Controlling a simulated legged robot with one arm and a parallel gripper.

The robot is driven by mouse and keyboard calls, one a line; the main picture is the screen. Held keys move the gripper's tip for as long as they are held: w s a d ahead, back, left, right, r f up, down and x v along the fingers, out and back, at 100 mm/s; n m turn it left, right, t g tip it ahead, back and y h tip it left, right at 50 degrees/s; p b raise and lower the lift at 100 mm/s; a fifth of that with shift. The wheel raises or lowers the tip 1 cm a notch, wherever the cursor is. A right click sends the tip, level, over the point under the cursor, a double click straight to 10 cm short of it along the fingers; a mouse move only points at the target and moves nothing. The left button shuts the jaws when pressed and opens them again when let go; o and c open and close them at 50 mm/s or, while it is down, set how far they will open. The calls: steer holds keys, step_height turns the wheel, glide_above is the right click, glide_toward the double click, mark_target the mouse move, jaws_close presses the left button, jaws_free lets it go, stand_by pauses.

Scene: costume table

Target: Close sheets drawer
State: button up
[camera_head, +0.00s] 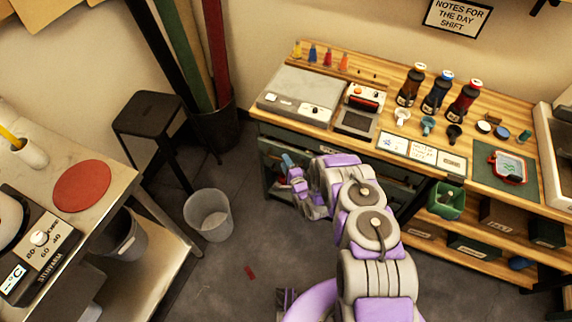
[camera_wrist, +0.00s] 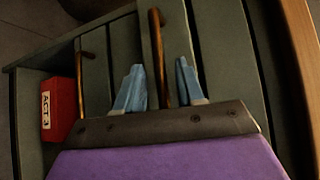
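My gripper (camera_head: 289,163) is low at the front of the dark green drawer cabinet (camera_head: 277,186) under the left of the workbench. In the wrist view its two blue fingers (camera_wrist: 160,80) are apart, with a copper bar handle (camera_wrist: 157,50) between them. Contact with the handle cannot be told. A second copper handle (camera_wrist: 80,85) sits to the left on another green panel. A red box (camera_wrist: 62,107) with a white "ACT" label lies at the left in what looks like an open drawer. No label shows which drawer is for sheets. My arm hides much of the cabinet in the head view.
The wooden workbench (camera_head: 388,162) holds bottles, a grey flat machine and a printer-like device. A translucent bin (camera_head: 208,214) stands on the floor left of my arm. A black stool (camera_head: 150,115) and a side table (camera_head: 120,172) are further left. Open floor lies between them.

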steer(key=shift+a, duration=0.2)
steer(key=shift+c, duration=0.4)
steer(key=shift+c, duration=0.8)
steer(key=shift+d, duration=0.1)
jaws_close()
steer(key=shift+f, duration=0.1)
